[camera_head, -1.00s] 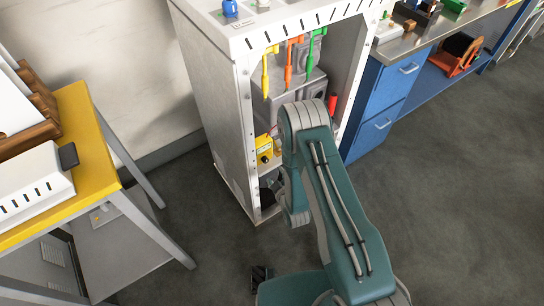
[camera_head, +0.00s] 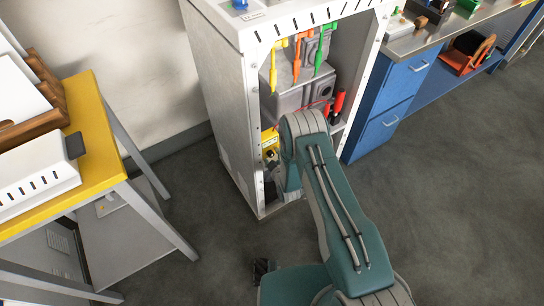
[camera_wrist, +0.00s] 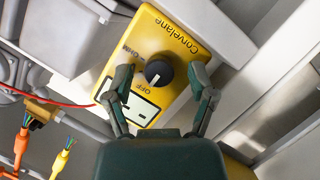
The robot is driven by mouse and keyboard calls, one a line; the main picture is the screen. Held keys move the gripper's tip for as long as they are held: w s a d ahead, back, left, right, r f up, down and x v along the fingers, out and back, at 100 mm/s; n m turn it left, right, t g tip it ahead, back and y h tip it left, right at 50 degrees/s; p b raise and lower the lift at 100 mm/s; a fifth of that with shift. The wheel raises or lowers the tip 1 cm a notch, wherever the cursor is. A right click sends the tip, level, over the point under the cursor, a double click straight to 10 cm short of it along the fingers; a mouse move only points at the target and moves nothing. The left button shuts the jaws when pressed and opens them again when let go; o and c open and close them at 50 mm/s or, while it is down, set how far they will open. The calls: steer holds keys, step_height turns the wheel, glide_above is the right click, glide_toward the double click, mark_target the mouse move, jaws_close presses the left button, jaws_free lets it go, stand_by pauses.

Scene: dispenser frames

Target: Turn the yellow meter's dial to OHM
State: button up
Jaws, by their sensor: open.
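The yellow meter (camera_wrist: 176,40) fills the upper middle of the wrist view, its Corvelane lettering upside down. Its black round dial (camera_wrist: 159,73) carries a white mark at its lower left, towards the OFF label. The OHM label is on the dial's upper left. My gripper (camera_wrist: 161,76) is open, with one finger on each side of the dial; gaps show between the fingers and the dial. In the head view, the meter (camera_head: 269,139) sits inside the white cabinet, partly behind my arm, and my fingers cannot be made out clearly.
The white cabinet (camera_head: 222,110) encloses the meter, with its side walls close by. Yellow, orange and green tools (camera_head: 297,60) hang above. A red cable (camera_wrist: 50,101) runs left of the meter. A yellow-topped table (camera_head: 103,155) stands left; blue drawers (camera_head: 385,115) stand right.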

steer(key=shift+w, duration=0.1)
jaws_close()
stand_by(0.4)
steer(key=m+g+y, duration=0.1)
steer(key=m, duration=0.2)
steer(key=m+g+y, duration=0.1)
steer(key=m+y, duration=0.1)
steer(key=m, duration=0.1)
steer(key=shift+d+g, duration=0.15)
steer(key=shift+g, duration=0.25)
steer(key=m+g+y, duration=0.1)
steer(key=m, duration=0.2)
steer(key=shift+w+d+y, duration=0.1)
steer(key=shift+y, duration=0.3)
steer(key=m+y, duration=0.1)
steer(key=m, duration=0.2)
steer(key=shift+f+y, duration=0.1)
steer(key=shift+y, duration=0.3)
steer(key=shift+w+m, duration=0.1)
steer(key=shift+m, duration=0.2)
